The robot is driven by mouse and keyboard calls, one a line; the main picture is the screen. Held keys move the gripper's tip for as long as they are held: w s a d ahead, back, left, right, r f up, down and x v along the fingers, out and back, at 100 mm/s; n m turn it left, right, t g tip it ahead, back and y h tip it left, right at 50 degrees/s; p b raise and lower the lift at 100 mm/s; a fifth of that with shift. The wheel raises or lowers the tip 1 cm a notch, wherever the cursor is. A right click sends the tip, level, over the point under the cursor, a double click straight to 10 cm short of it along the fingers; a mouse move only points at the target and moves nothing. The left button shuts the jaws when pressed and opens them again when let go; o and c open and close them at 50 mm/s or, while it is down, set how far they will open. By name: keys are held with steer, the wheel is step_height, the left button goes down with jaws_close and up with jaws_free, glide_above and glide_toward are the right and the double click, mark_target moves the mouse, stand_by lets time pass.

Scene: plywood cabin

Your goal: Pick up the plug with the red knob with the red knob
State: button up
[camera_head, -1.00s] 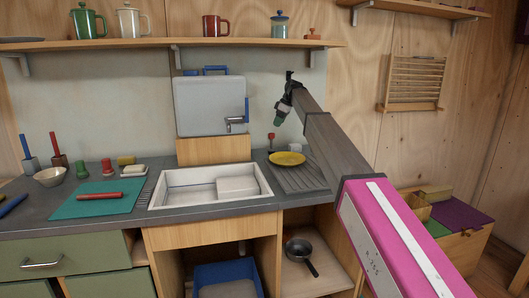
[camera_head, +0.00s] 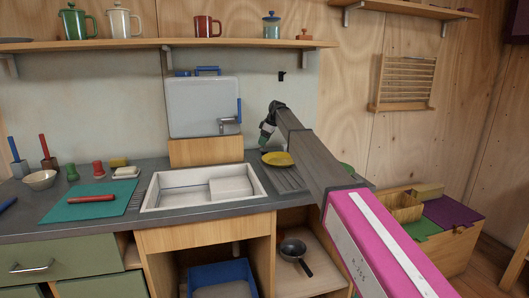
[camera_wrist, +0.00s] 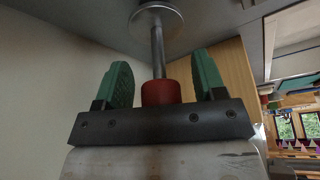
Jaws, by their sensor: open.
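The plug with the red knob (camera_wrist: 161,93) shows in the wrist view as a red knob on a thin metal rod, with a round pale disc at the rod's far end against the grey counter. My gripper (camera_wrist: 161,62) has its two green fingers spread, one on each side of the knob and rod. Gaps show between the fingers and the knob. In the head view my gripper (camera_head: 267,136) is low over the counter right of the sink, and I cannot make out the plug behind it.
A yellow plate (camera_head: 277,159) lies close to my gripper on the drainboard. The white sink (camera_head: 165,204) is to the left, with a grey boxy container (camera_head: 200,108) behind it. A shelf (camera_head: 150,45) with mugs runs above. A teal mat (camera_head: 70,209) lies far left.

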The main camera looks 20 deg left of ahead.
jaws_close()
steer(key=shift+r, duration=0.1)
